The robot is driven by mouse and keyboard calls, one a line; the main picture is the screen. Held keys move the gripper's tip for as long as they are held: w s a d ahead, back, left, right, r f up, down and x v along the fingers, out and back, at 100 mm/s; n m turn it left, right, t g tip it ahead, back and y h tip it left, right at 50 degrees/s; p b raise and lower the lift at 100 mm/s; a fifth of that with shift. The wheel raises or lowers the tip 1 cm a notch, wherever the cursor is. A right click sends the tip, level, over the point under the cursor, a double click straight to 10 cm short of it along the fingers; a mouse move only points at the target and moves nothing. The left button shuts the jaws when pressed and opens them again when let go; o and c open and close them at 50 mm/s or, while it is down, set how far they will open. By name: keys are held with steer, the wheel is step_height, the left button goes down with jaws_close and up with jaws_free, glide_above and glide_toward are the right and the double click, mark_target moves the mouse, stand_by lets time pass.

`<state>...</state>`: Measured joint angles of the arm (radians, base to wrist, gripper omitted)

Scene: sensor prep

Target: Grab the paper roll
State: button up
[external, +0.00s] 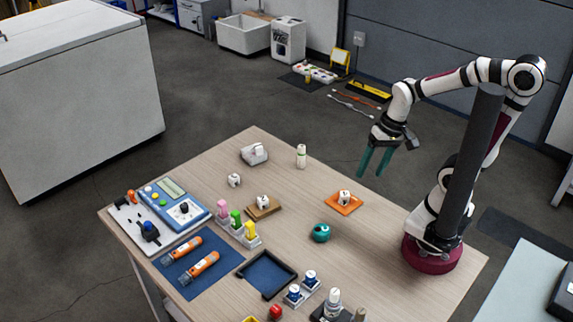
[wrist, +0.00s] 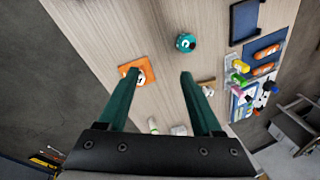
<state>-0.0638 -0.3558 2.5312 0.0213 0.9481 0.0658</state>
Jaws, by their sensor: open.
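My gripper (external: 373,172) is open and empty, raised near the table's far right edge. Its two teal fingers point down and stand wide apart in the wrist view (wrist: 159,77). A small upright white cylinder (external: 301,156) with a greenish band stands near the back edge of the table, left of my gripper. It looks most like the paper roll, but I cannot tell for sure. It also shows low in the wrist view (wrist: 153,125), below the fingertips in the picture. A grey-white box (external: 254,154) with a white piece on top sits left of the cylinder.
An orange pad (external: 335,207) with a small white part lies near my gripper. A teal round object (external: 321,233), a wooden block (external: 258,213), colored bottles in a rack (external: 236,220) and a blue tray (external: 267,275) fill the middle and front. Bare table surrounds the cylinder.

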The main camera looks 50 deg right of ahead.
steer(key=w+a+f+t, duration=0.1)
steer(key=w+f+t, duration=0.1)
steer(key=w, duration=0.5)
steer(key=w+a+f+t, duration=0.2)
steer(key=w+f, duration=0.1)
steer(key=w, duration=0.3)
steer(key=t+h, duration=0.6)
steer(key=h, duration=0.2)
glide_toward(299, 147)
steer(key=x, duration=0.9)
steer(key=d+x, duration=0.1)
steer(key=x, duration=0.3)
steer(key=shift+s+f, duration=0.1)
steer(key=shift+f, duration=0.35)
jaws_close()
